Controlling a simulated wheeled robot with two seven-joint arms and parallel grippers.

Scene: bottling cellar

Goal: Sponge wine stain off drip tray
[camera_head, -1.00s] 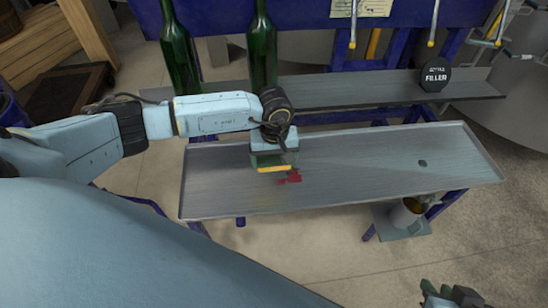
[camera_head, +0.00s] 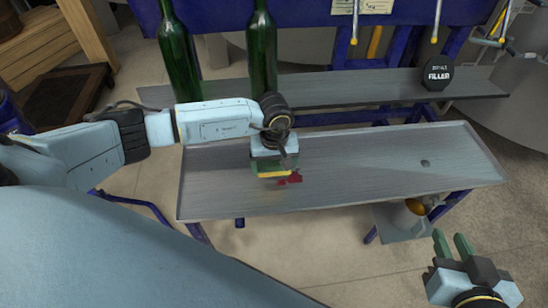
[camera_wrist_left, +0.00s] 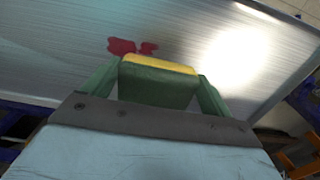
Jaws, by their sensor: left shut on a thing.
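The grey metal drip tray (camera_head: 360,165) lies across the middle of the head view, with a drain hole towards its right end. A dark red wine stain (camera_head: 291,178) is on the tray, left of its middle. It also shows in the left wrist view (camera_wrist_left: 122,46). My left gripper (camera_head: 274,169) is shut on a green and yellow sponge (camera_wrist_left: 160,80) right beside the stain. The gripper hides part of the tray, and I cannot tell whether the sponge touches it. My right gripper (camera_head: 454,246) is open and empty at the lower right, in front of the tray.
Two green bottles (camera_head: 179,55) (camera_head: 262,55) stand on the shelf (camera_head: 330,90) behind the tray. A small container (camera_head: 416,206) sits below the tray's right end. The tray's right half is clear.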

